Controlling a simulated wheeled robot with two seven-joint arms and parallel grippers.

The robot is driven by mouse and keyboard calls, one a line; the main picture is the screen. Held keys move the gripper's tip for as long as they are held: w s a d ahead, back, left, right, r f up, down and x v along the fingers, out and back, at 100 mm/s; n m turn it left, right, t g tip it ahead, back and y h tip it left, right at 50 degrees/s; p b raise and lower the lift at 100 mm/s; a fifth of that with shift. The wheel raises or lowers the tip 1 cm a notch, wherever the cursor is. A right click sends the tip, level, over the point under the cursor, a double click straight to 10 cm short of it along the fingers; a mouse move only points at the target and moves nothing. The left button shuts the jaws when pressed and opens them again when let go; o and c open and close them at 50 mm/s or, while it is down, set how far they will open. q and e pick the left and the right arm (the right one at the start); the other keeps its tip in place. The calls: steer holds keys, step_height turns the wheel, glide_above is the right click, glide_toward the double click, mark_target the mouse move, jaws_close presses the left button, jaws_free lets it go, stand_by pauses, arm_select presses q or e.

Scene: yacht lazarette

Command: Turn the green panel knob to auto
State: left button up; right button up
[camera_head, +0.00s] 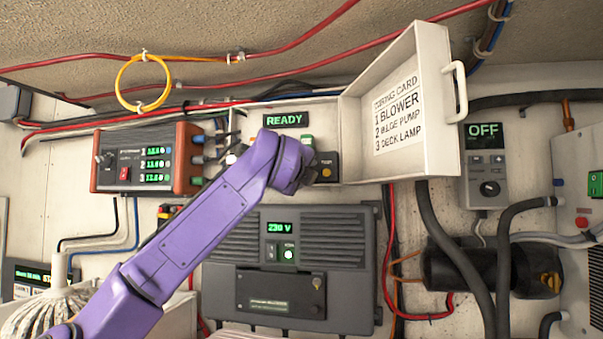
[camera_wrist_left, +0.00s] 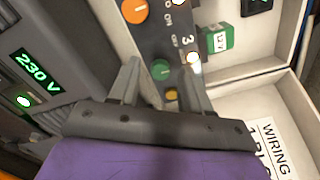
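The green knob (camera_wrist_left: 160,70) sits on a dark panel strip (camera_wrist_left: 155,42) and shows in the left wrist view. A "3" and small partly readable lettering are beside it, and its pointer setting is too small to tell. My left gripper (camera_wrist_left: 161,72) is open, with one finger on each side of the knob and gaps showing. In the head view my left gripper reaches into the open white panel box (camera_head: 352,142), and my wrist hides the green knob there. My right gripper is out of view.
An orange knob (camera_wrist_left: 135,10), a lit lamp (camera_wrist_left: 193,57), a yellow button (camera_wrist_left: 171,94) and a green 12V block (camera_wrist_left: 218,38) are close by. The box's open lid (camera_head: 440,100) stands to the right. A 230 V unit (camera_head: 345,240) is below.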

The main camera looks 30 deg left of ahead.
arm_select(q)
steer(key=b+v, duration=0.5)
steer(key=v, duration=0.5)
steer(key=shift+s, duration=0.2)
